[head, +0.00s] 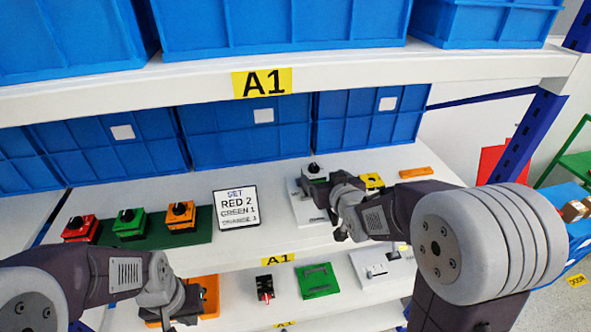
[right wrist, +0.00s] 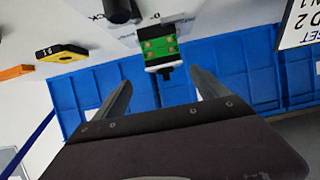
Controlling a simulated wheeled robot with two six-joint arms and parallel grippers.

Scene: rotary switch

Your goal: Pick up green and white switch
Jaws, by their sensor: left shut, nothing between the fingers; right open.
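The green and white switch (right wrist: 160,46) shows in the right wrist view with a green face, brass-coloured contacts, a white part and a black knob. In the head view its white body and black knob (head: 314,172) stand on a white board on the middle shelf. My right gripper (right wrist: 161,79) is open, its fingers spread to either side of the switch's line and apart from it. In the head view my right gripper (head: 340,200) is just right of the switch and partly hides the board. My left gripper (head: 180,308) is shut and empty at lower left, in front of an orange tray.
Red (head: 80,228), green (head: 129,224) and orange (head: 180,215) switches sit on a green board at left. A sign (head: 236,208) stands beside them. Blue bins (head: 240,130) line the back; a shelf (head: 180,78) hangs above.

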